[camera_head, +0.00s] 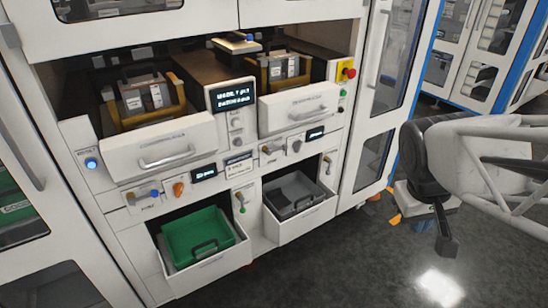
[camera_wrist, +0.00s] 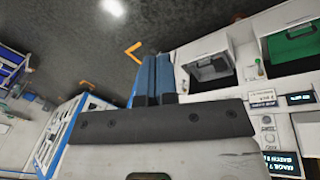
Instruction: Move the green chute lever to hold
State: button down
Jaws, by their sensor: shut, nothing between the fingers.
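A small lever with a green knob (camera_head: 242,208) stands on the panel between the green bin (camera_head: 198,236) and the grey bin (camera_head: 296,196); its position marks are too small to read. A similar small lever (camera_head: 327,166) is right of the grey bin. The lever between the bins also shows in the wrist view (camera_wrist: 259,68). My gripper (camera_wrist: 155,58) has its blue fingers pressed together and empty, pointing over the floor, left of the cabinet and apart from every lever. In the head view, my arm is at the right; the fingers are not clearly seen.
The white cabinet has two open drawers with handles (camera_head: 167,153), blue-knobbed and orange controls (camera_head: 178,188), dark displays (camera_head: 231,95) and a red stop button (camera_head: 349,72). Glass doors flank it. The dark floor (camera_head: 370,265) in front is open; blue-edged cabinets stand behind.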

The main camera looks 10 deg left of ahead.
jog(key=w+a+f+n+h, duration=0.25)
jog(key=w+a+n, duration=0.2)
jog(key=w, duration=0.35)
jog(key=w+a+f+n+h, duration=0.1)
jog(key=w+a+f+n, duration=0.25)
jog(key=w+a, duration=0.35)
jog(key=w+a+f+n+t+h, duration=0.25)
jog(key=w+a+f+n, duration=0.35)
jog(key=w+a+f, duration=0.55)
jog(key=s+a+f+n+t+y, duration=0.1)
jog(key=s+a+f+n+t, duration=0.1)
jog(key=a+f+n, duration=0.5)
jog(key=s+a+f+n+t+y, duration=0.2)
jog(key=a+f+n+t, duration=0.3)
jog(key=a+f, duration=1.5)
jog(key=a+n, duration=0.2)
jog(key=a, duration=0.4)
jog(key=shift+a, duration=0.2)
